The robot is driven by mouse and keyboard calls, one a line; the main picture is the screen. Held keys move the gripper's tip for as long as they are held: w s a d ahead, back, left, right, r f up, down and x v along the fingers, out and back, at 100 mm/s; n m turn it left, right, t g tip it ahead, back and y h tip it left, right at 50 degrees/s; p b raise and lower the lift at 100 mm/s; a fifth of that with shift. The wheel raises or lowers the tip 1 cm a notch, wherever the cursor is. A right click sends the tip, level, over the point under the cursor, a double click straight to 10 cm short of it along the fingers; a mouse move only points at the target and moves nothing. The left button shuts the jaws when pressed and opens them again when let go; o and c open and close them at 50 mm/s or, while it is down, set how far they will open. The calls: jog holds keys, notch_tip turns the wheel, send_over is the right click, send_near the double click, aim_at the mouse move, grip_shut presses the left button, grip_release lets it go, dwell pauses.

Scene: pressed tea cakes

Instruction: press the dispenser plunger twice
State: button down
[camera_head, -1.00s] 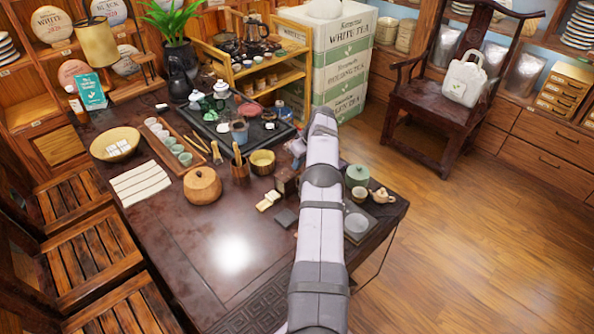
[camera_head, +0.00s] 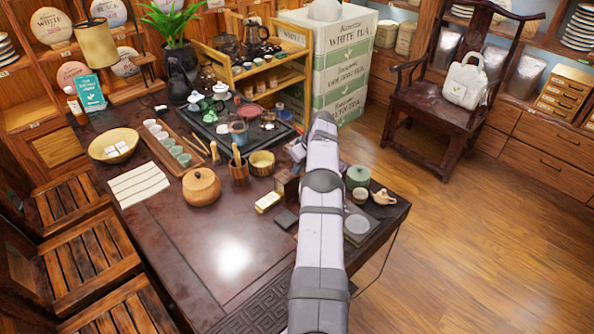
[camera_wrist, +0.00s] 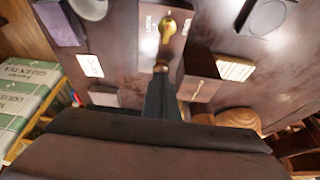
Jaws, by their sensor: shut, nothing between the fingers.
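In the wrist view the fingertips of my gripper (camera_wrist: 161,72) are together and empty, pointing down at a small dark box, which I take for the dispenser (camera_wrist: 146,45). A small copper-brown knob, perhaps the plunger, shows right at the fingertips. I cannot tell whether they touch or whether it is pressed down. In the head view my arm hides the gripper and most of the dispenser (camera_head: 284,187). A pale, gold-sided block (camera_head: 268,203) lies on the table beside it.
A round wooden canister (camera_head: 201,187), a green jar (camera_head: 357,177) and a small teapot (camera_head: 383,197) stand around the work area. A dark slab (camera_head: 286,219) lies close by. The tea tray (camera_head: 228,137) is farther back. The table's front middle is clear.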

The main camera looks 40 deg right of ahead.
jog(key=shift+r+p, duration=1.1)
jog(key=shift+r, duration=1.35)
